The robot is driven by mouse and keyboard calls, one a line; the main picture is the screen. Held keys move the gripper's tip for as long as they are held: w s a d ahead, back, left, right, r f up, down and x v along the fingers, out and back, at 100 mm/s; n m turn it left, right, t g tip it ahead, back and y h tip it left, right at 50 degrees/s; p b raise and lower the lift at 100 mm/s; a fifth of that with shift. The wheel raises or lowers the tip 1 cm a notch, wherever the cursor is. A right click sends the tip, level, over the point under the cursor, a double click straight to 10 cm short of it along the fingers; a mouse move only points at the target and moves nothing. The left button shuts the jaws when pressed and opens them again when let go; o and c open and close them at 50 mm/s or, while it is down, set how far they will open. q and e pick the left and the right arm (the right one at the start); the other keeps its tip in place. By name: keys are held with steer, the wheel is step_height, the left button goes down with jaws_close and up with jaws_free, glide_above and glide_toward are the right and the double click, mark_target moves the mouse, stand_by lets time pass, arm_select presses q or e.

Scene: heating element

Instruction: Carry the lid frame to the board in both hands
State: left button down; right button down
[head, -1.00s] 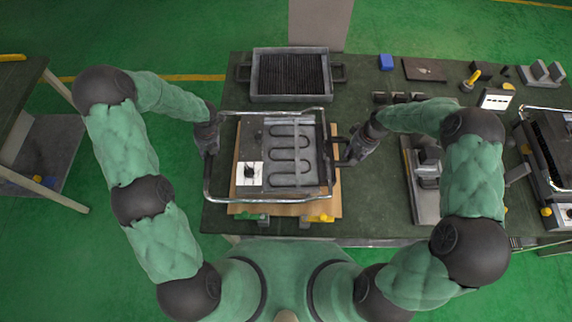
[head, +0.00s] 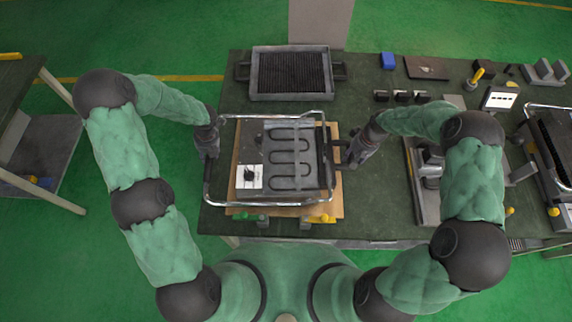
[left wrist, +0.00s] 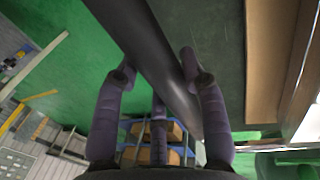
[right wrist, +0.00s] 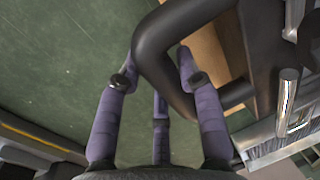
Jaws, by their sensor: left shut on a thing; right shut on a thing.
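The lid frame (head: 270,203) is a silver tubular frame around a grey plate with a dark looped heating element (head: 291,158) and a white panel on its left. It appears above the wooden board (head: 339,208), which shows around its edges; I cannot tell if they touch. My left gripper (head: 209,148) is at the frame's left side; in the left wrist view its fingers close around a dark bar (left wrist: 150,55). My right gripper (head: 352,155) is at the right side, shut on a black handle (right wrist: 165,55) of the frame. The board's middle is hidden.
A grill tray (head: 290,75) stands behind the frame. A grey fixture (head: 428,180) stands to the right, with a meter (head: 500,98) and a blue block (head: 387,61) further back. Green and yellow clamps (head: 320,218) sit at the board's front edge.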

arm_select(q)
steer(key=shift+w+f+b, duration=0.1)
steer(key=shift+f+b, duration=0.25)
steer(key=shift+b, duration=0.05)
arm_select(e)
steer(key=shift+w+f, duration=0.1)
steer(key=shift+f, duration=0.25)
arm_select(q)
steer(key=c, duration=1)
jaws_free()
steer(key=shift+f, duration=0.1)
arm_select(e)
steer(key=c, duration=1.1)
jaws_free()
steer(key=shift+f, duration=0.1)
arm_select(q)
steer(key=shift+o, duration=1.4)
steer(key=shift+s, duration=0.2)
arm_select(e)
steer(key=shift+o, duration=1.4)
steer(key=shift+s, duration=0.2)
arm_select(q)
step_height(320, 180, up, 12)
steer(key=d, duration=0.2)
steer(key=shift+d, duration=0.2)
arm_select(e)
step_height(320, 180, up, 12)
steer(key=d, duration=0.2)
steer(key=shift+d, duration=0.15)
